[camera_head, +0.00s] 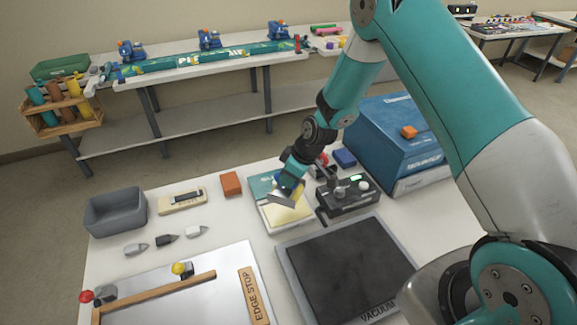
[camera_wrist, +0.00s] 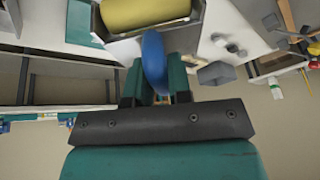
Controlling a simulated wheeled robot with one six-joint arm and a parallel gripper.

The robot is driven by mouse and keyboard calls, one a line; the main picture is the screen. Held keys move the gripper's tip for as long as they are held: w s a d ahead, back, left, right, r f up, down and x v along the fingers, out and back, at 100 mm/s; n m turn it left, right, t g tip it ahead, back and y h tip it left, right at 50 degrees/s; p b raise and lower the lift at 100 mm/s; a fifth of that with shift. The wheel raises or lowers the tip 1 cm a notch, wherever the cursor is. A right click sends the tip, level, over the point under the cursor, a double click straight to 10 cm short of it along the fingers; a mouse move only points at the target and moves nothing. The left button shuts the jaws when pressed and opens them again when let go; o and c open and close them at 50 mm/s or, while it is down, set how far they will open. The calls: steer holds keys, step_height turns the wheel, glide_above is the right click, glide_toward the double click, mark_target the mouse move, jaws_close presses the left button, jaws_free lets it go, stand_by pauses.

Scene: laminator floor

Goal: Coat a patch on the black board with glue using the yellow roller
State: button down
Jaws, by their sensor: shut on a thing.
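My gripper (camera_head: 290,180) is shut on the blue handle of the yellow roller (camera_wrist: 145,12); it also shows in the wrist view (camera_wrist: 155,88). The roller has a yellow cylinder in a grey metal frame. In the head view the roller (camera_head: 298,192) is small and partly hidden by the gripper, over a cream-topped flat item (camera_head: 285,215) with a teal part behind it. I cannot tell whether it touches that item. The black board (camera_head: 342,265), marked VACUUM, lies in front and to the right. No glue patch is discernible on it.
A black control box (camera_head: 347,195) stands right of the roller. A big blue box (camera_head: 395,140) is behind it. A grey bin (camera_head: 115,210), an orange block (camera_head: 231,184) and a white board with a wooden edge stop (camera_head: 252,295) are to the left.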

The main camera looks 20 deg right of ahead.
steer(key=shift+f+b, duration=1.5)
steer(key=shift+f, duration=1.4)
steer(key=shift+f+b, duration=0.55)
steer(key=shift+b, duration=0.1)
steer(key=shift+r, duration=0.1)
steer(key=shift+r+p, duration=1.95)
steer(key=shift+r, duration=1.5)
